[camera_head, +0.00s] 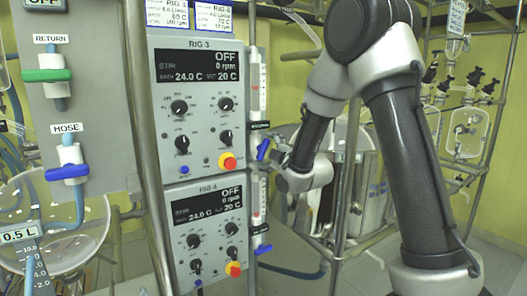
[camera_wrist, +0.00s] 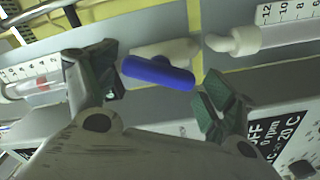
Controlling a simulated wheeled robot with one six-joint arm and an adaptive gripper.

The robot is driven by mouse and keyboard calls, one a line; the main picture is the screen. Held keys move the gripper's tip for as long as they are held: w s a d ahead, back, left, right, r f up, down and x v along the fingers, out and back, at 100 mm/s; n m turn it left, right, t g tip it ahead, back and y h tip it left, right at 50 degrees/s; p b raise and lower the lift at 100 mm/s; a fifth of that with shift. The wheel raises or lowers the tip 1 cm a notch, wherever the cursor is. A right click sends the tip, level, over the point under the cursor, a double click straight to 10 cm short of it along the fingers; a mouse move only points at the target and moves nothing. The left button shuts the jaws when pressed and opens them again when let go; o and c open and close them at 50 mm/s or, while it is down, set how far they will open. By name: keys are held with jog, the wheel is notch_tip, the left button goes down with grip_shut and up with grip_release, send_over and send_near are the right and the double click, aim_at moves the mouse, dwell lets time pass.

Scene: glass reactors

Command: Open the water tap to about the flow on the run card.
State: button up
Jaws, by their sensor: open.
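A tap with a blue handle (camera_head: 263,149) sits below the upper flow tube (camera_head: 262,85), at the right edge of the RIG 3 control box (camera_head: 203,110). The same blue handle (camera_wrist: 158,73) is in the middle of the wrist view, on a white tap body. My gripper (camera_wrist: 160,88) is open, one dark green finger on each side of the handle; I cannot tell whether either touches it. In the head view my gripper (camera_head: 279,147) is small and partly hidden by my wrist. Run cards (camera_head: 167,13) hang at the top; their small print is hard to read.
A second blue tap (camera_head: 263,249) is lower, beside the RIG 4 box (camera_head: 208,230). Green RETURN (camera_head: 47,75) and blue HOSE (camera_head: 68,172) valves are on the left panel. Metal posts (camera_head: 347,190) stand near my arm. Glassware (camera_head: 466,130) hangs at right.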

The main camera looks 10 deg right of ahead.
jog(key=v, duration=0.5)
jog(key=shift+s, duration=0.1)
dwell(0.4)
jog(key=s+d+f+m+g+h, duration=0.2)
jog(key=s+f+m+g, duration=0.25)
jog(key=f, duration=0.25)
jog(key=s+d+f+m+g+h, duration=0.25)
jog(key=s+f+g, duration=0.2)
jog(key=f, duration=0.35)
jog(key=s+d+r+m+g, duration=0.1)
jog(key=s+d+r+m, duration=0.1)
jog(key=s+r, duration=0.3)
jog(key=s+d+r+m+g, duration=0.1)
jog(key=s+d+r+m, duration=0.2)
jog(key=s, duration=1.1)
jog(key=s+d+r+m+g+h, duration=0.1)
jog(key=s+d+r+m, duration=0.2)
jog(key=s+r, duration=0.4)
jog(key=shift+s+d+m+g, duration=0.2)
jog(key=shift+s+m+g, duration=0.2)
jog(key=shift+s, duration=0.8)
